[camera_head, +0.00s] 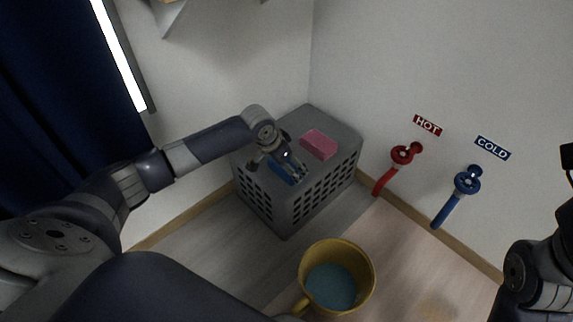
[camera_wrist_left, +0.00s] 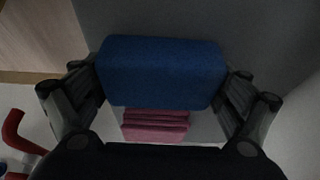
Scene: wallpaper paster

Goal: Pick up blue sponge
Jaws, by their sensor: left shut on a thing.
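The blue sponge (camera_head: 283,174) is at the front part of the grey crate's top in the head view, partly hidden by my left gripper. My left gripper (camera_head: 292,176) reaches down from the left over it. In the left wrist view the blue sponge (camera_wrist_left: 162,72) lies between the two fingers of my left gripper (camera_wrist_left: 160,90), which are shut on its two ends. I cannot tell whether it is lifted off the crate. My right arm shows at the right edge of the head view, but its gripper fingers are not visible.
A yellow bucket (camera_head: 309,262) with blue contents stands on the floor in front. A red HOT tap (camera_head: 402,155) and blue COLD tap (camera_head: 467,181) are on the right wall.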

